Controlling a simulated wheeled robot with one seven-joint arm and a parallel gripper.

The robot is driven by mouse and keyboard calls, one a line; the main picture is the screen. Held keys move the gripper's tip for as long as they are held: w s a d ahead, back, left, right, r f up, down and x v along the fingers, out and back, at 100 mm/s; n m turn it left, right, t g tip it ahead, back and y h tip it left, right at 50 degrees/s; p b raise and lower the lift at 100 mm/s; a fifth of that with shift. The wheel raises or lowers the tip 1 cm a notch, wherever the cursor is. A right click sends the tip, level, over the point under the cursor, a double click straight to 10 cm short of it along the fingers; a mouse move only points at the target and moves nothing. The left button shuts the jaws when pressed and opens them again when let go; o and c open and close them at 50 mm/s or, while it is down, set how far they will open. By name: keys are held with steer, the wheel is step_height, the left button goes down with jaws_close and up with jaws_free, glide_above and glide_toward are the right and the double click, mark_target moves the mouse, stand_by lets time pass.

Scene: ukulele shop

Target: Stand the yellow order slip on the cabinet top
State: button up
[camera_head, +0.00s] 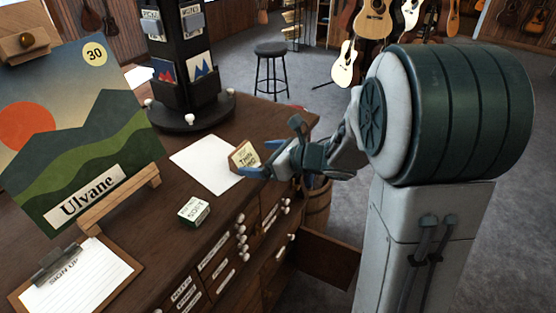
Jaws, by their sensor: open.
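A small yellowish slip (244,155) with dark lettering stands tilted at the right edge of a white paper sheet on the cabinet top (165,228). I take it to be the order slip; its lettering is too small to read surely. My gripper (263,158) is right beside it, with its blue-tipped fingers apart, pointing left. One fingertip is near the slip's lower right corner and the other is near its upper right side. I cannot tell whether either finger touches the slip, or whether its lower edge rests on the cabinet top.
The white sheet (203,163) lies left of the slip. A small lettered box (194,210), a clipboard (90,280), a painting (75,125) on an easel and a black card rack (185,120) stand around. An open drawer (328,258) juts out below right.

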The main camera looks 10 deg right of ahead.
steer(key=s+d+r+m+t+h, duration=0.1)
steer(key=s+d+r+m+h, duration=0.2)
steer(key=d+m+h, duration=0.75)
steer(key=s+d+r+m+t+h, duration=0.2)
steer(key=d+m, duration=0.4)
steer(key=m, duration=1.2)
steer(key=s+a+f+m+g, duration=0.1)
steer(key=s+m+g, duration=0.1)
steer(key=s+m, duration=0.4)
steer(key=s+a+f+m+g+y, duration=0.1)
steer(key=s+a+f+m+g, duration=0.1)
steer(key=s+m, duration=0.3)
steer(key=s+a+f+m+g, duration=0.1)
steer(key=s+a+m+g, duration=0.1)
steer(key=s+m+g, duration=0.2)
steer(key=s+m, duration=0.2)
steer(key=m, duration=0.1)
steer(key=shift+s+f+y+b, duration=0.2)
steer(key=shift+s+y+b, duration=0.1)
steer(key=shift+s+y, duration=0.05)
